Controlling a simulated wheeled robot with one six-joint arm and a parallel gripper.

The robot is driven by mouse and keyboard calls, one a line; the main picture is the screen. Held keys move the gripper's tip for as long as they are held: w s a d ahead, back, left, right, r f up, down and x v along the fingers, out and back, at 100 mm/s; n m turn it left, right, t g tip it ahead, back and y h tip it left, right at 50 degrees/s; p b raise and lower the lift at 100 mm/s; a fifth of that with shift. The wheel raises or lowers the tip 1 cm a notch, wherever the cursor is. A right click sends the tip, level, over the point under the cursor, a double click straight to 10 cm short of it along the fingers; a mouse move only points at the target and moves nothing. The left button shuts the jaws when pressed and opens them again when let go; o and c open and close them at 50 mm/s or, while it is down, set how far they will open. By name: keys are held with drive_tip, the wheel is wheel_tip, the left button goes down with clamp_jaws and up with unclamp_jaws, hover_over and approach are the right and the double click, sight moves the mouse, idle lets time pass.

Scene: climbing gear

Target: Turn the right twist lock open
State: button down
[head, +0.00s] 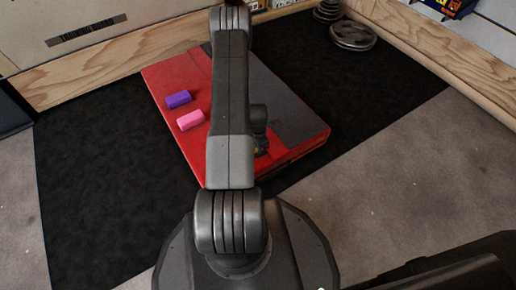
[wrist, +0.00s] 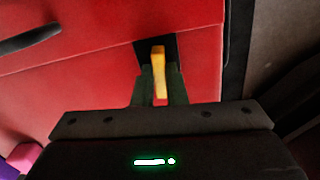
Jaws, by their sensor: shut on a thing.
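The twist lock is a yellow lever (wrist: 158,54) on a small black plate (wrist: 146,48), set in the red face of a crash pad (wrist: 95,85). In the wrist view the lever stands nearly upright in the picture. My gripper (wrist: 159,88) is shut on the lever, with one dark finger on each side. In the head view the red and grey crash pad (head: 290,105) lies flat on a black mat. My arm hides much of the pad there, and the lever cannot be made out clearly.
A purple block (head: 179,99) and a pink block (head: 190,120) lie on the pad, left of my arm. Dark round weights (head: 352,36) are at the back right. Wooden edging (head: 150,55) runs along the back. Grey floor (head: 400,160) on the right is clear.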

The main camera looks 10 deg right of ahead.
drive_tip(key=shift+n, duration=0.6)
drive_tip(key=c, duration=1.5)
unclamp_jaws()
drive_tip(key=shift+a, duration=0.1)
drive_tip(key=shift+o, duration=0.2)
drive_tip(key=shift+r, duration=0.1)
wheel_tip(320, 180, up, 14)
drive_tip(key=p, duration=0.5)
drive_tip(key=shift+f, duration=0.25)
wheel_tip(320, 180, down, 14)
drive_tip(key=b, duration=0.5)
drive_tip(key=shift+r, duration=0.15)
